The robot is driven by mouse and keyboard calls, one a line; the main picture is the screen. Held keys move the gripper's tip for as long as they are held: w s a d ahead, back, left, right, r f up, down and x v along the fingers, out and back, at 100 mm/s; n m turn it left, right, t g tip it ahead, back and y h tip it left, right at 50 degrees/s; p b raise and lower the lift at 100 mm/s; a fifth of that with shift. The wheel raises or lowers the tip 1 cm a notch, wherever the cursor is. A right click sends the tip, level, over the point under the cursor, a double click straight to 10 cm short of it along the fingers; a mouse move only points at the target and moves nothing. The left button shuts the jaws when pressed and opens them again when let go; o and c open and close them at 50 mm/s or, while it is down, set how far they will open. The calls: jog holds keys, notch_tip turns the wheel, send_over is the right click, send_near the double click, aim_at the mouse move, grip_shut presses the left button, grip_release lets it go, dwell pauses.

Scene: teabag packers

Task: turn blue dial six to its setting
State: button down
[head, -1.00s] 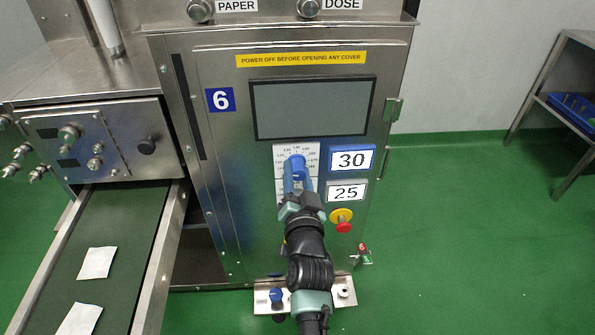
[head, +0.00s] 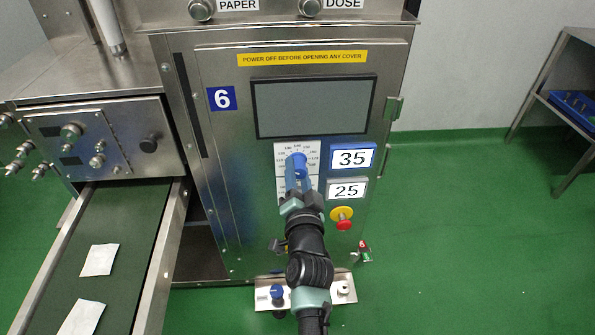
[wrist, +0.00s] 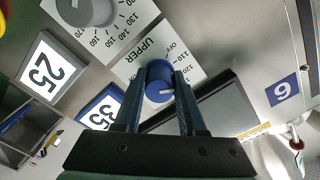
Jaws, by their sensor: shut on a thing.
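The blue dial (head: 297,161) sits on a white scale plate on the front of machine six, below the dark screen. In the wrist view the blue dial (wrist: 159,84) lies between the two fingers, on the plate marked UPPER. My gripper (head: 296,180) is shut on it; both fingers (wrist: 160,92) show in the wrist view. The blue-framed display (head: 352,158) beside the dial reads 35. The grey-framed display (head: 347,190) below it reads 25. A grey dial (wrist: 88,10) on its own scale shows in the wrist view; my gripper hides it in the head view.
A yellow and red stop button (head: 342,218) is right of my gripper. A padlock and tag (head: 363,251) hang low on the right. The conveyor (head: 118,235) with white packets is at the left. The green floor at the right is clear.

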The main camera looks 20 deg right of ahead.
jog(key=shift+c, duration=2.4)
grip_release()
jog(key=p+v, duration=0.3)
jog(key=v, duration=1)
jog(key=shift+p, duration=0.3)
jog(key=shift+r, duration=0.15)
